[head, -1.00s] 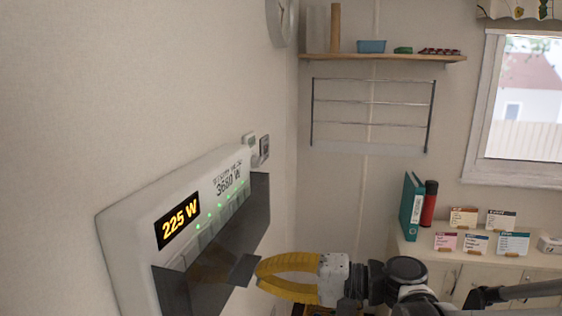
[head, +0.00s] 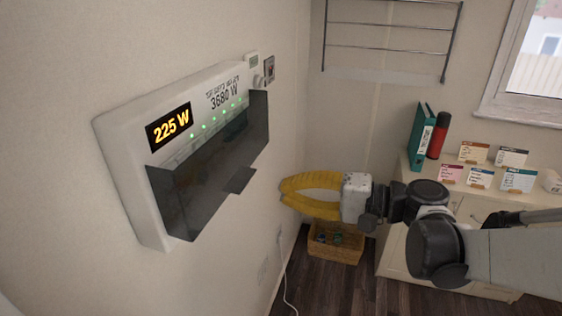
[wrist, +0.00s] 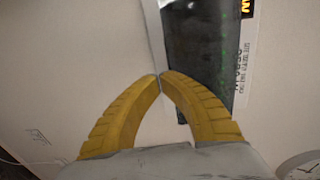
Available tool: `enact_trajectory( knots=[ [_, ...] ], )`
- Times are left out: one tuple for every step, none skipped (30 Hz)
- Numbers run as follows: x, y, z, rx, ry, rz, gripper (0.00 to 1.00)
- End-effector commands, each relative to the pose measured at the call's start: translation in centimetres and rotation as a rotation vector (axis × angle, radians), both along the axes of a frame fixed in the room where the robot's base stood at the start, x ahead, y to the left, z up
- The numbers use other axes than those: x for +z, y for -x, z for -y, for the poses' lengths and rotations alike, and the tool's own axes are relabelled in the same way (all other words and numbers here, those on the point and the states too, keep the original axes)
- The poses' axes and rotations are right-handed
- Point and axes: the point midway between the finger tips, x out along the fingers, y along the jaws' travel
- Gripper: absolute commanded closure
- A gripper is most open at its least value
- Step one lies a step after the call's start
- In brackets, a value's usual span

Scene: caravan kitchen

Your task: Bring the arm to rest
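My gripper (head: 283,189) has yellow curved fingers and hangs in free air to the right of the wall unit, apart from it in the head view. In the wrist view the two fingertips (wrist: 160,75) meet with nothing between them. My arm reaches in from the right. The white wall unit (head: 118,150) shows 225 W in orange, the figure 3680 W and a row of green lights. Its dark tinted flap (head: 205,165) hangs over the lower front, with a small tab. The unit also shows in the wrist view (wrist: 157,40).
A wicker basket (head: 335,246) stands on the floor below my gripper. A cabinet (head: 400,262) at the right bears a teal binder (head: 418,140), a red cylinder (head: 438,135) and several small cards. A wire rack (head: 390,28) hangs above. A white cable (head: 283,265) runs down the wall.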

Motion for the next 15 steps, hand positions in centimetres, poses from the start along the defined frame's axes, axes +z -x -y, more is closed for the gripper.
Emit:
enact_trajectory(
  knots=[
    [0.3, 0.3, 1.4, -0.008, 0.0, 0.0, 1.0],
    [0.3, 0.5, 2.0, -0.007, 0.0, 0.0, 1.0],
    [0.3, 0.8, 2.9, -0.007, 0.0, 0.0, 1.0],
    [0.3, 1.1, 3.5, -0.008, 0.0, 0.0, 1.0],
    [0.3, 1.3, 4.1, -0.006, 0.0, 0.0, 1.0],
    [0.2, 1.5, 4.9, -0.007, 0.0, 0.0, 1.0],
    [0.2, 1.8, 5.4, -0.006, 0.0, 0.0, 1.0],
    [0.2, 2.0, 5.9, -0.006, 0.0, 0.0, 1.0],
    [0.2, 2.2, 6.4, -0.006, 0.0, 0.001, 1.0],
    [0.1, 2.3, 6.8, -0.005, 0.0, 0.0, 1.0],
    [0.1, 2.5, 7.1, -0.004, 0.0, 0.0, 1.0],
    [0.1, 2.6, 7.5, -0.004, 0.0, 0.0, 1.0],
    [0.1, 2.7, 7.7, -0.004, 0.0, 0.0, 1.0],
    [0.0, 2.8, 7.8, -0.003, 0.003, -0.001, 1.0],
    [-0.1, 2.9, 7.7, -0.003, 0.013, -0.004, 1.0]
  ],
)
